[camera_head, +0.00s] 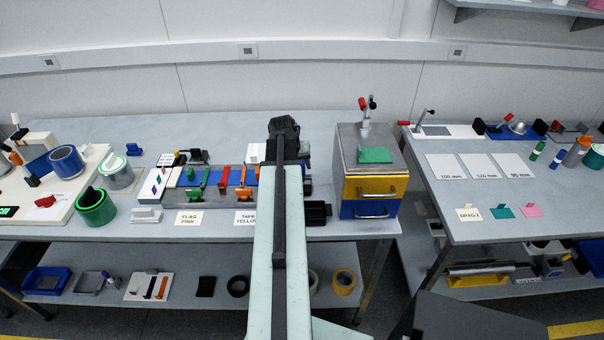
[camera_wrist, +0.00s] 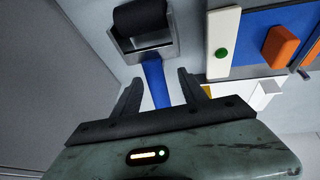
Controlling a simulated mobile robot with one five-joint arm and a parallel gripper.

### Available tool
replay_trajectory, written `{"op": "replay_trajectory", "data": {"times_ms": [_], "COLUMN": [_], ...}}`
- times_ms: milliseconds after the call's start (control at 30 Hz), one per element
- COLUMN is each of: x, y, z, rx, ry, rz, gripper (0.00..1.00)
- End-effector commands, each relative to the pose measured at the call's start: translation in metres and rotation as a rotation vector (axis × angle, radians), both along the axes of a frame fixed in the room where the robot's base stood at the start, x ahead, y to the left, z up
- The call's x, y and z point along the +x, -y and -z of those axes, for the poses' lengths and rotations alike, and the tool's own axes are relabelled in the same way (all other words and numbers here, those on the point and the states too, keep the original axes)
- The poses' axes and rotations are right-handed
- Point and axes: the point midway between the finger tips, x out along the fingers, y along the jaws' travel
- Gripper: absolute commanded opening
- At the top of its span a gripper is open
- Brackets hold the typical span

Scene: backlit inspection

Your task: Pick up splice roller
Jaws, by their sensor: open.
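The splice roller appears to be the tool in the wrist view with a black roller (camera_wrist: 140,18), a grey metal frame and a blue handle (camera_wrist: 154,75). Its handle runs down between the two fingers of my gripper (camera_wrist: 159,78), with a visible gap on each side. The lower end of the handle is hidden behind the gripper body. My gripper is open and holds nothing. In the head view my gripper (camera_head: 284,128) is over the middle table, and my arm hides what lies under it, so I cannot make out the roller there.
In the wrist view a white strip with a green knob (camera_wrist: 221,53) and a blue board with an orange block (camera_wrist: 281,46) lie close on the right. In the head view a drawer cabinet (camera_head: 348,150) stands right of my arm. Coloured tools (camera_head: 223,178) lie left of it.

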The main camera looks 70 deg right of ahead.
Motion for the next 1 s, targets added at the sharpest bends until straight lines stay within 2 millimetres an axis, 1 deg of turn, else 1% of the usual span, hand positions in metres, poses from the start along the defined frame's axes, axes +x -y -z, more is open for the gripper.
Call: {"op": "replay_trajectory", "data": {"times_ms": [33, 233, 300, 500, 533, 567, 600, 700, 1000], "x": [-0.001, -0.006, -0.007, -0.007, -0.007, -0.007, -0.007, -0.008, -0.008], "y": [0.004, 0.021, 0.024, 0.024, 0.024, 0.024, 0.023, 0.024, 0.024], "z": [0.009, 0.042, 0.046, 0.042, 0.042, 0.042, 0.042, 0.042, 0.040], "rx": [0.000, 0.000, 0.000, 0.000, 0.000, 0.000, 0.001, 0.001, 0.000], "ry": [0.000, 0.001, 0.001, 0.000, 0.000, 0.000, 0.001, 0.001, 0.000], "rz": [0.001, 0.002, 0.002, 0.001, 0.001, 0.001, 0.002, 0.002, 0.002], "gripper": [0.50, 0.50, 0.50, 0.50, 0.44, 0.36, 0.25, 0.00, 0.00]}}
